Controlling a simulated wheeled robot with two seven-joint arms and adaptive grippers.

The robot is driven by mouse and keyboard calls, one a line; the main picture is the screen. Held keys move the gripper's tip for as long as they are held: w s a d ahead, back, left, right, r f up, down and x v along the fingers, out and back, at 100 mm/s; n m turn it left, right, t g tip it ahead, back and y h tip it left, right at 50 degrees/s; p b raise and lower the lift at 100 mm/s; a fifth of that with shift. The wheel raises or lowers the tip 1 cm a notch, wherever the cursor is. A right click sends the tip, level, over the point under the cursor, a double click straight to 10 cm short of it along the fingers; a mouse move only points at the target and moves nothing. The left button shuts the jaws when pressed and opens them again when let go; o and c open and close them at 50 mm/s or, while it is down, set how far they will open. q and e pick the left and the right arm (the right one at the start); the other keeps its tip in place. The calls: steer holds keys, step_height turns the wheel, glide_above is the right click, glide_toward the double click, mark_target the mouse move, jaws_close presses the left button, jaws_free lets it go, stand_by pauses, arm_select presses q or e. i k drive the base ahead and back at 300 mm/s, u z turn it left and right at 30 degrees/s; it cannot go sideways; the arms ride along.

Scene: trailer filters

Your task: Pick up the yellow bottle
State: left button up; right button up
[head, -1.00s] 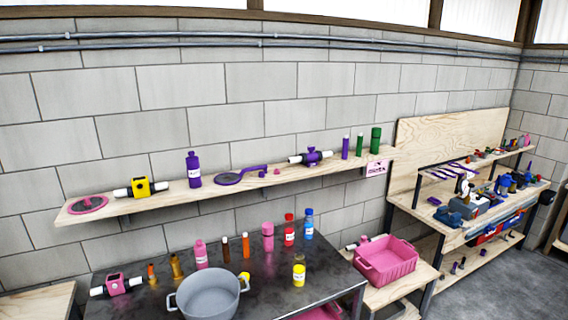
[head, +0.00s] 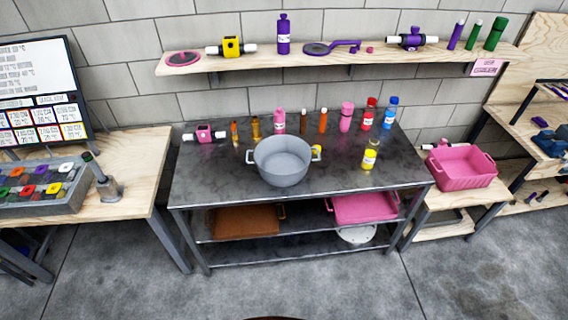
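The yellow bottle (head: 369,156) stands upright on the dark metal table (head: 225,187), toward its right side. It has a white label and a clear or pale upper part. It stands apart from the things around it, to the right of the grey pot (head: 283,165). Neither of my grippers shows in the head view.
Behind it stand a red bottle (head: 369,114), a blue bottle (head: 388,113) and a pink bottle (head: 346,117). A pink crate (head: 462,170) sits on a wooden table at right. A wooden shelf (head: 340,57) runs above. The floor (head: 310,285) in front is clear.

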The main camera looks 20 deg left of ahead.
mark_target(372, 148)
steer(key=z, duration=0.05)
steer(key=k, duration=0.55)
steer(key=u, duration=0.85)
steer(key=i, duration=2.25)
steer(key=z, duration=0.7)
